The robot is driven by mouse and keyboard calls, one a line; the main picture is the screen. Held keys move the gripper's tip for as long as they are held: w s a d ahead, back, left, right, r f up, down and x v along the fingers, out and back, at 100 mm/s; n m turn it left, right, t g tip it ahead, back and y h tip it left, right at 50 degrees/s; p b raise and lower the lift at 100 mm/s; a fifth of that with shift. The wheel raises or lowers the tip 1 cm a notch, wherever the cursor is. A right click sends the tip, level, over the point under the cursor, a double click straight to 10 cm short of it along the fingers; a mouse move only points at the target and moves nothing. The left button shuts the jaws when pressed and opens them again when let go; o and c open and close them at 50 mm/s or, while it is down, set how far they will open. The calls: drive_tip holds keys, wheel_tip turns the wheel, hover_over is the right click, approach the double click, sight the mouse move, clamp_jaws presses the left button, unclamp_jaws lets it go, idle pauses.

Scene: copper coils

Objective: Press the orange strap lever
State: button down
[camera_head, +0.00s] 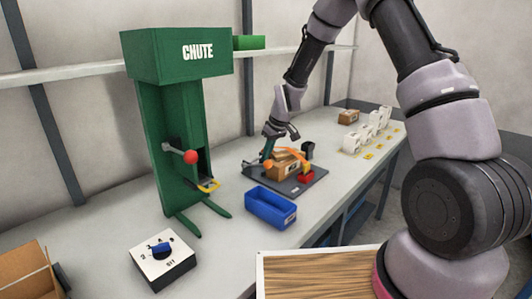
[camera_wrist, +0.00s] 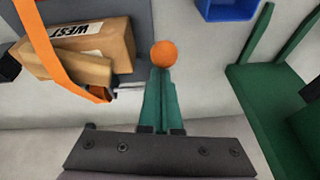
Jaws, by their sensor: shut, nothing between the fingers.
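The strap lever shows as an orange ball knob (camera_head: 268,164) at the left front of the strapping station on the bench. In the wrist view the knob (camera_wrist: 163,54) is just beyond my fingertips, and its arm is mostly hidden. An orange strap (camera_head: 299,154) arches over cardboard boxes (camera_head: 284,170) on a dark base plate (camera_head: 314,185). The strap (camera_wrist: 62,62) and a box labelled WEST (camera_wrist: 105,45) also show in the wrist view. My gripper (camera_wrist: 161,72) is shut and empty, its teal fingers together at the knob; I cannot tell whether they touch it.
A blue bin (camera_head: 271,207) stands in front of the plate. The green chute (camera_head: 175,130) with a red-knobbed lever (camera_head: 190,157) is to the left. A dial box (camera_head: 163,261) sits front left. White items (camera_head: 352,141) stand farther right along the bench.

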drive_tip(key=f, duration=0.1)
drive_tip(key=s+d+f, duration=0.1)
drive_tip(key=f, duration=0.2)
drive_tip(key=shift+s+d+f, duration=0.3)
drive_tip(key=shift+s+d, duration=0.05)
drive_tip(key=shift+s+d+f, duration=0.15)
drive_tip(key=shift+s+f, duration=0.2)
drive_tip(key=shift+f, duration=0.1)
drive_tip(key=shift+r, duration=0.1)
drive_tip(key=w+v, duration=0.1)
drive_tip(key=v, duration=1.1)
drive_tip(key=shift+d, duration=0.25)
drive_tip(key=shift+r, duration=0.1)
